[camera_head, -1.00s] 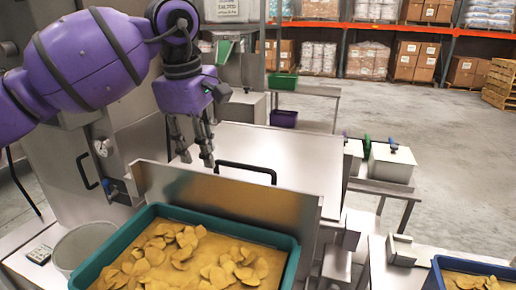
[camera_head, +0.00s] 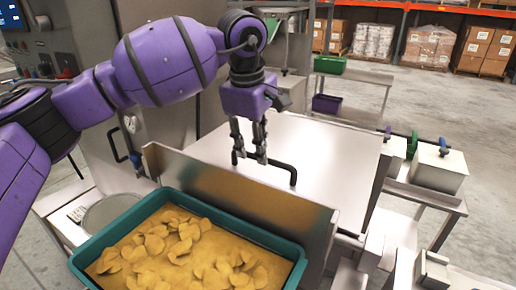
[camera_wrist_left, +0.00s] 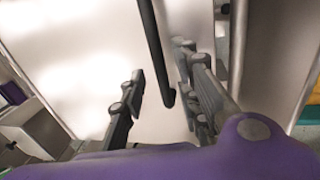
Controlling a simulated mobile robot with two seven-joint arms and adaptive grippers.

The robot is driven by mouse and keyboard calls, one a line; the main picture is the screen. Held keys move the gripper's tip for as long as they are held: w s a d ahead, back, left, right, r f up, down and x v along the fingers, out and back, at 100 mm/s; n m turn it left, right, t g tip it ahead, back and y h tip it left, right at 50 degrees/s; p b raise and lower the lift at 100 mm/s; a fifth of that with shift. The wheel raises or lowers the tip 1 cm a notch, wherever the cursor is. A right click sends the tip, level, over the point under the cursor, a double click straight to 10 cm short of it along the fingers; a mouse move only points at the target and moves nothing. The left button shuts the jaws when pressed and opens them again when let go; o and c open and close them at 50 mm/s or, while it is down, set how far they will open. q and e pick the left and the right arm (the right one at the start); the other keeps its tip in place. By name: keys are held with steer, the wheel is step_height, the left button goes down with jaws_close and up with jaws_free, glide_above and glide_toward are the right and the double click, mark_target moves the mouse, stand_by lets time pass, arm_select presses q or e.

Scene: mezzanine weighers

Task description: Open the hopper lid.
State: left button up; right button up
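The hopper lid (camera_head: 325,150) is a flat, pale metal panel, lying closed in the middle of the head view. Its black bar handle (camera_head: 280,164) is near the edge closest to me. My left gripper (camera_head: 250,158) is at the left part of the handle, fingers pointing down. In the left wrist view the handle (camera_wrist_left: 153,45) runs between the two spread fingers of the gripper (camera_wrist_left: 165,100), with a clear gap to the left finger and less room on the right. I cannot tell whether the right finger touches it. My right gripper is not in view.
An upright metal plate (camera_head: 240,190) stands between the lid and a teal crate (camera_head: 84,255) of chips. A metal cabinet (camera_head: 155,110) is on the left. A small metal box with blue and green knobs (camera_head: 437,170) stands right of the lid. Open floor lies beyond.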

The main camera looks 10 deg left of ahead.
arm_select(q)
steer(key=shift+w+d+f, duration=0.1)
steer(key=shift+w+f, duration=0.05)
steer(key=shift+f, duration=0.65)
jaws_close()
